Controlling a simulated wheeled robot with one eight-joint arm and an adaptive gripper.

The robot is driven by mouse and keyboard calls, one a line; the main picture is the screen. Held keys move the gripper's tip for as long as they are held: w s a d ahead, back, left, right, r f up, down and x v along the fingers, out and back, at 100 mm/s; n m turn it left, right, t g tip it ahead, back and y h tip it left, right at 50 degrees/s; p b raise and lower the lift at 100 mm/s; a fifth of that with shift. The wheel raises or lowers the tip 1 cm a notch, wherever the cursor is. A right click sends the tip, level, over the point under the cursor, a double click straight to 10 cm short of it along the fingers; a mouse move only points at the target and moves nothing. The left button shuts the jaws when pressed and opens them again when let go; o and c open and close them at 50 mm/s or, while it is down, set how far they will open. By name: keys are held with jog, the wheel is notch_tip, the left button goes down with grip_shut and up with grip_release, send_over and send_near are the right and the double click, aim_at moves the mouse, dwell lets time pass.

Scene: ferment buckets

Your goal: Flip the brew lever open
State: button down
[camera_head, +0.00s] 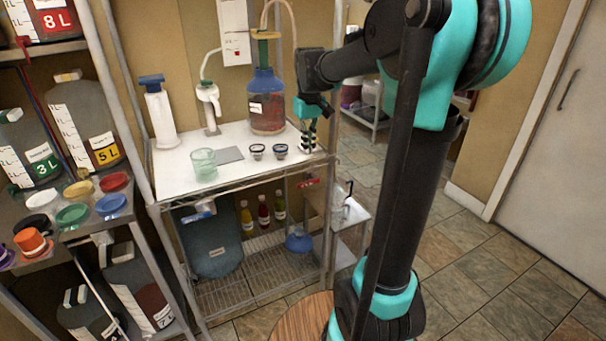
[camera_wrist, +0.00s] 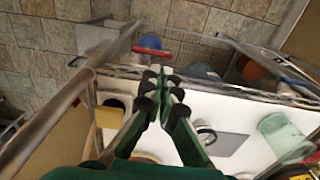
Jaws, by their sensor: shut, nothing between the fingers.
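A small red bar (camera_head: 308,182), which looks like a lever, is under the front right corner of the white-topped shelf. It also shows in the wrist view as a red strip (camera_wrist: 151,51), beyond my fingertips. I cannot tell for certain that it is the brew lever. My gripper (camera_head: 308,142) is at the right end of the white top, above and apart from the red bar. In the wrist view my gripper (camera_wrist: 162,82) has its fingertips together, with nothing between them.
On the white top (camera_head: 180,182) stand a green glass (camera_head: 204,165), two small dark-rimmed cups (camera_head: 268,151) and a large blue-topped jug (camera_head: 267,105). Bottles and a big blue bucket (camera_head: 212,245) are below. A small side stand (camera_head: 347,215) is at right, with open tiled floor beyond.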

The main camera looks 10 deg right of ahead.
aim_at(305, 182)
jog(key=shift+w+a+r, duration=0.2)
jog(key=shift+w+r, duration=0.3)
jog(key=shift+r, duration=0.05)
jog(key=shift+w+a+r, duration=0.15)
jog(key=shift+w+r, duration=0.35)
notch_tip(305, 182, down, 14)
jog(key=shift+f, duration=0.1)
